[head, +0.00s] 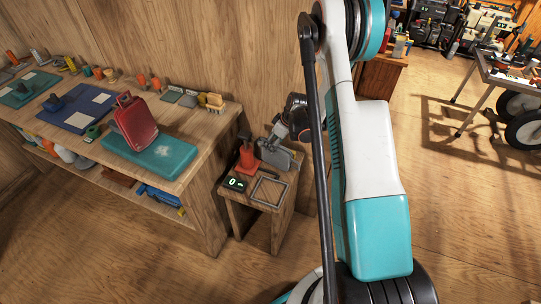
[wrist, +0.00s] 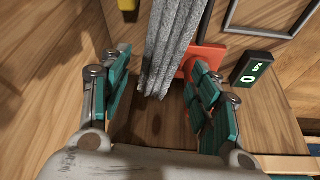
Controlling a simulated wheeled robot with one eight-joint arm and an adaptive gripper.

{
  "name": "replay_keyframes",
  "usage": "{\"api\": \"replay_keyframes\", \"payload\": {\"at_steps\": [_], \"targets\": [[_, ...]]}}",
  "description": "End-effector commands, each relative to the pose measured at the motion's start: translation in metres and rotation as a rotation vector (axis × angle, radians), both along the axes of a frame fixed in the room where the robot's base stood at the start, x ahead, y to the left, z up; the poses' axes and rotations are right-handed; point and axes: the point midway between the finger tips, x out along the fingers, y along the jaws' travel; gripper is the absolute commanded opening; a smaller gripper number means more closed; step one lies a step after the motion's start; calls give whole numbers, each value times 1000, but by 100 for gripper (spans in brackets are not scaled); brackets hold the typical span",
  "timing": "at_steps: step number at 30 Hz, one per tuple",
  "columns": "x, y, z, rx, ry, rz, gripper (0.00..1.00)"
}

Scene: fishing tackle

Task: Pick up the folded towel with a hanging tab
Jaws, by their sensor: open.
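The folded towel shows in the wrist view as a grey, ribbed, upright strip (wrist: 172,45) standing between the two finger sets of my gripper (wrist: 160,72). My gripper is open, with teal-padded fingers on either side of the towel, and a gap shows on both sides. I cannot make out the hanging tab. In the head view my gripper (head: 296,118) is over a small wooden stand, beside grey shapes that I cannot clearly separate from it.
A black digital display (head: 234,183) and a grey square frame (head: 268,191) lie on the stand (head: 258,208). A workbench (head: 205,135) with a red case (head: 135,122) is left.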

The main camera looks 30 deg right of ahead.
Motion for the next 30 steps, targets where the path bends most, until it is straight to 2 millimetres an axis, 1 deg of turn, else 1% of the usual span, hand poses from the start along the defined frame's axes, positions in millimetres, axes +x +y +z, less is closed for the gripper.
{"api": "replay_keyframes", "payload": {"at_steps": [1, 8, 15, 18, 30], "targets": [[1, 1, -5, 0, 0, 0, 57], [4, 2, -15, -1, 0, 0, 57], [13, 6, -47, 0, 0, 0, 57], [17, 8, -56, -1, 0, 0, 57], [18, 8, -57, 0, 0, -1, 57]]}}
